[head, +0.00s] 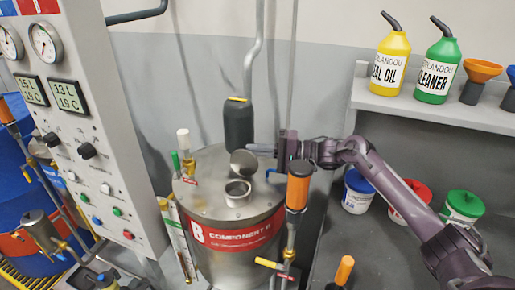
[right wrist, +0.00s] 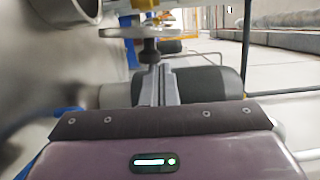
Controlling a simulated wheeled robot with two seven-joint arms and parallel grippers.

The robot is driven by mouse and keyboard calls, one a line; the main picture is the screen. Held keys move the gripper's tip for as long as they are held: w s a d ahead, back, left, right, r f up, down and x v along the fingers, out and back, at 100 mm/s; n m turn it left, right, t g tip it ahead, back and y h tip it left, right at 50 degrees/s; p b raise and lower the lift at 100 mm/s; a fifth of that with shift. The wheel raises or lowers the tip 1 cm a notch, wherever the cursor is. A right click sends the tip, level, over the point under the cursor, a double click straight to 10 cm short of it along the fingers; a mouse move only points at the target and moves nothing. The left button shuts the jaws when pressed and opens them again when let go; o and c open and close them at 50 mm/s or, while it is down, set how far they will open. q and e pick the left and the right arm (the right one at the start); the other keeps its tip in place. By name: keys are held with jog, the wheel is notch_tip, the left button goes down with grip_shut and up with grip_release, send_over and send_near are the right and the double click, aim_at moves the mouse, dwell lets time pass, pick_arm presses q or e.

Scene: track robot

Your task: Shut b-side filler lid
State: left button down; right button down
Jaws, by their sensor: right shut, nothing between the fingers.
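The B-side tank (head: 205,203) is a steel drum with a red "B COMPONENT" band. A round filler neck (head: 237,192) stands open on its top. The filler lid (head: 244,163) is tilted up behind the neck. My right gripper (head: 254,149) is just above and behind the raised lid, its shut, empty fingers pointing left. I cannot tell whether they touch the lid. In the right wrist view the closed fingers (right wrist: 161,84) point at a dark knob-like part under a thin metal disc (right wrist: 140,32). My left gripper is not in view.
A gauge panel (head: 85,110) is at left. A dark bottle-like cylinder (head: 238,124) is behind the tank. A shelf (head: 440,113) with yellow and green bottles is at right.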

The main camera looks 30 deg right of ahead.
aim_at(247, 151)
jog(key=shift+s+r, duration=0.1)
jog(key=shift+r, duration=0.05)
jog(key=a+n+p, duration=0.1)
jog(key=p, duration=0.1)
jog(key=s+r+n+p, duration=0.1)
jog(key=n+p, duration=0.1)
jog(key=p, duration=0.1)
jog(key=s+a+r+n+h+p, duration=0.1)
jog(key=p, duration=0.1)
jog(key=shift+s+a+n, duration=0.15)
jog(key=shift+a+n, duration=0.2)
jog(key=shift+n, duration=0.05)
jog(key=shift+p, duration=0.35)
jog(key=shift+a+f, duration=0.1)
